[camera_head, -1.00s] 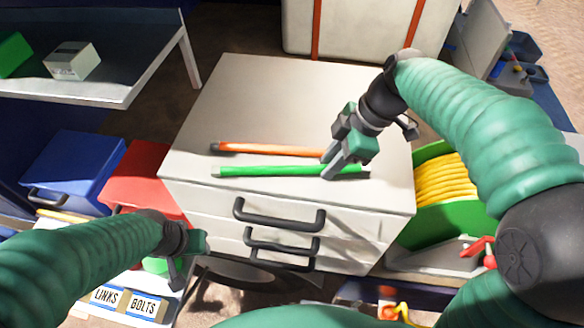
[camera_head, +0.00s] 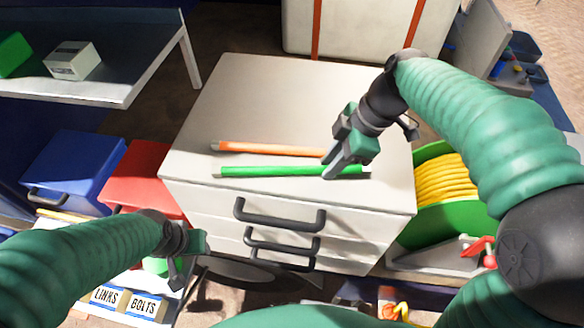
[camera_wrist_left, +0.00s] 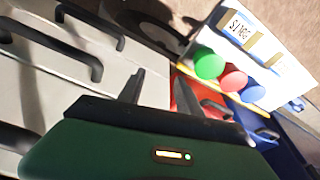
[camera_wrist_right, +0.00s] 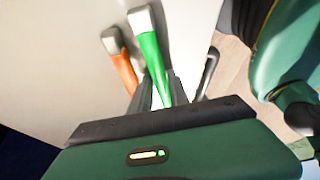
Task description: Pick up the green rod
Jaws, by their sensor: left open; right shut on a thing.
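The green rod (camera_head: 270,171) lies along the front of the white cabinet's top (camera_head: 262,95), with a grey tip at its left end. My right gripper (camera_head: 335,171) is shut on the rod near its right end. In the right wrist view the green rod (camera_wrist_right: 150,55) runs up from between the fingers (camera_wrist_right: 167,92). An orange rod (camera_head: 265,149) lies just behind it, roughly parallel, and also shows in the right wrist view (camera_wrist_right: 122,67). My left gripper (camera_head: 184,272) is open and empty, low in front of the cabinet's left side. Its fingers (camera_wrist_left: 158,92) stand apart in the left wrist view.
The cabinet front has black drawer handles (camera_head: 280,215). A red box (camera_head: 140,175) and a blue box (camera_head: 75,172) stand to its left, below a shelf (camera_head: 110,92). A yellow hose reel (camera_head: 442,180) stands at its right. The cabinet top behind the rods is clear.

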